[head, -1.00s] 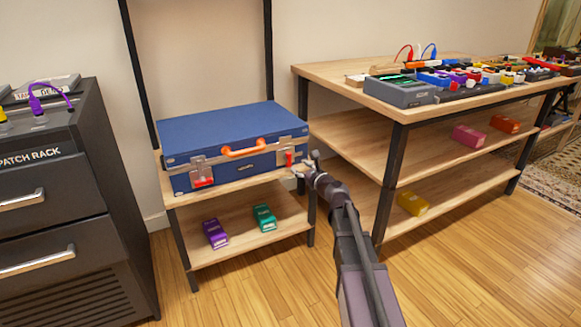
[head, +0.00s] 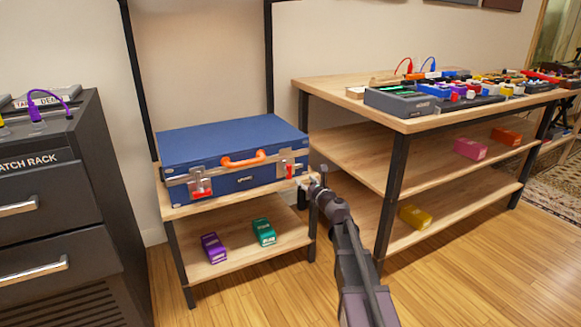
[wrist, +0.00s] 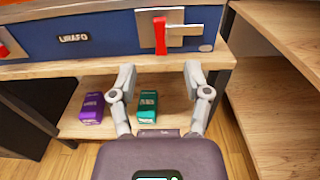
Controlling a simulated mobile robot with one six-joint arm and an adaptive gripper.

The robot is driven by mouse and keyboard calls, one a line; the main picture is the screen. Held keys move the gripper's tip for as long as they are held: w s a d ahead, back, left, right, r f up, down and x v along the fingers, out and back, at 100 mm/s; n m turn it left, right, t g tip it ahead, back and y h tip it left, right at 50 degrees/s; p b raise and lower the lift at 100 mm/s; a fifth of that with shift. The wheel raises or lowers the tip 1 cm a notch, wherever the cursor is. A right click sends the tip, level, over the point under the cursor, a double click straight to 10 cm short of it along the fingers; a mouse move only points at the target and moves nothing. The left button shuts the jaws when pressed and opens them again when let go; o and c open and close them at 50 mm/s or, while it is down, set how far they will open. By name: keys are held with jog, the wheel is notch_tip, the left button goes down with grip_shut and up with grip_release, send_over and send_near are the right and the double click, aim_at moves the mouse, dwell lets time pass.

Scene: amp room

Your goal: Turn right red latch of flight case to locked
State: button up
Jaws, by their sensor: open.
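The blue flight case (head: 232,145) lies closed on the upper shelf of a small rack, with an orange handle (head: 243,160) on its front. The right red latch (wrist: 160,36) hangs upright on a silver plate (wrist: 181,30) at the case front; it is small in the head view (head: 289,170). The left red latch (head: 201,187) is on the other side of the handle. My gripper (wrist: 158,76) is open and empty, in front of and below the right latch, apart from it. In the head view my wrist partly covers the gripper.
Purple (head: 214,248) and green (head: 264,231) boxes lie on the lower shelf. A workbench (head: 400,124) with pedals stands close to the right, its leg beside my arm. A dark patch rack (head: 60,210) stands left. Wooden floor in front is open.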

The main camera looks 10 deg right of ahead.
aim_at(290, 167)
jog(key=x, duration=1.3)
